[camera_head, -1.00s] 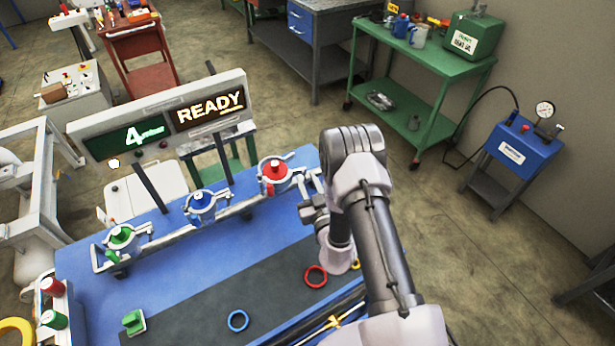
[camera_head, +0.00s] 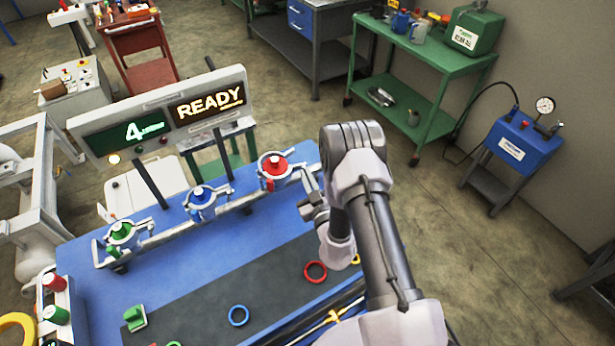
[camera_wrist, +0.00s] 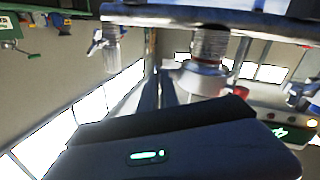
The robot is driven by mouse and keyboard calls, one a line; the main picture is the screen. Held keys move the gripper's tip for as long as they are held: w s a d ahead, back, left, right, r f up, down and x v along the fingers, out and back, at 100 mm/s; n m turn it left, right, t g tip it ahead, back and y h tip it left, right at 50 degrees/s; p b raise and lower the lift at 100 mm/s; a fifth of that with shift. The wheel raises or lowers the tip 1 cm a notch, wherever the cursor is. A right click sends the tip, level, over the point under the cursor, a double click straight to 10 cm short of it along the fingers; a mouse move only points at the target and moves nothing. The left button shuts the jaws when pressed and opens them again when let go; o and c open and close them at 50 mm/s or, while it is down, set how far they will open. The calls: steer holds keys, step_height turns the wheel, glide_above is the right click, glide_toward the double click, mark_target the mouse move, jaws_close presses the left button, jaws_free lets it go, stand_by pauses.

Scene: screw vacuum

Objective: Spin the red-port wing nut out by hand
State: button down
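The red port (camera_head: 275,168) is a red-topped fitting in a metal clamp at the right end of the rail on the blue bench. I cannot make out its wing nut separately in the head view. My gripper (camera_head: 309,186) is just right of the red port, close to its clamp, partly covered by my arm. In the wrist view a ridged, threaded stem (camera_wrist: 210,43) hangs above a pale round part (camera_wrist: 200,80), just beyond my dark gripper body (camera_wrist: 170,150). The fingertips and any contact with the nut are not clear.
Blue (camera_head: 201,199) and green (camera_head: 121,235) ports sit further left on the rail. The display (camera_head: 165,112) behind reads 4 and READY.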

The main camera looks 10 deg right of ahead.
steer(key=shift+n+b, duration=0.45)
steer(key=shift+n, duration=7.15)
steer(key=c, duration=1.6)
jaws_free()
